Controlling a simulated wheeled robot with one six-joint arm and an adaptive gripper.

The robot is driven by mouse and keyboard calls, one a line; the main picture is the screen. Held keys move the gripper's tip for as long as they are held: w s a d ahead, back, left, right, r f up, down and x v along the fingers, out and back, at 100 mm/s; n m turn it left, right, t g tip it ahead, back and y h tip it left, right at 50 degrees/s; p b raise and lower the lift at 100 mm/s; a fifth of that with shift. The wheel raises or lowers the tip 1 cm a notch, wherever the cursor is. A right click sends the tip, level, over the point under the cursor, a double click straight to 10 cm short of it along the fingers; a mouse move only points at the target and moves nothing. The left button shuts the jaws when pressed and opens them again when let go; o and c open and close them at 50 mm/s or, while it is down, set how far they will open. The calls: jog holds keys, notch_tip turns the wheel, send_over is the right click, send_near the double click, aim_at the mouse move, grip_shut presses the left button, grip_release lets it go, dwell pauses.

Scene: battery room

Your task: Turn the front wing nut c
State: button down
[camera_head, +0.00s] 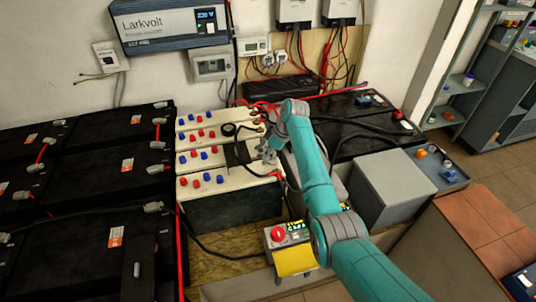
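Blue and red knobs sit in rows on the cream-topped battery (228,181), with its dark case below. In the front row I see a red knob (194,183), a blue knob (208,178) and a red knob (220,179). I cannot tell which part is wing nut c; no wing nut is clear at this size. My teal arm comes in from the lower right. My gripper (263,151) is over the right part of the battery top, right of the knobs. Its fingers are small and partly hidden, so I cannot tell whether they are open or touching anything.
Large black batteries (80,163) with grey clamps and cables stand at the left. More black batteries (352,131) are behind my arm. A grey box (393,188) and a red-button unit with a yellow tag (295,260) stand nearby. An inverter (170,22) hangs on the wall.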

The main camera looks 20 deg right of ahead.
jog(key=shift+n, duration=0.3)
jog(key=shift+w+d+n+g+y, duration=0.15)
jog(key=shift+n+g+y, duration=0.25)
jog(key=shift+n, duration=0.6)
jog(key=shift+w+n+g, duration=0.15)
jog(key=shift+n+g, duration=0.65)
jog(key=shift+n, duration=1)
jog(key=c, duration=1.5)
grip_release()
jog(key=v, duration=1.2)
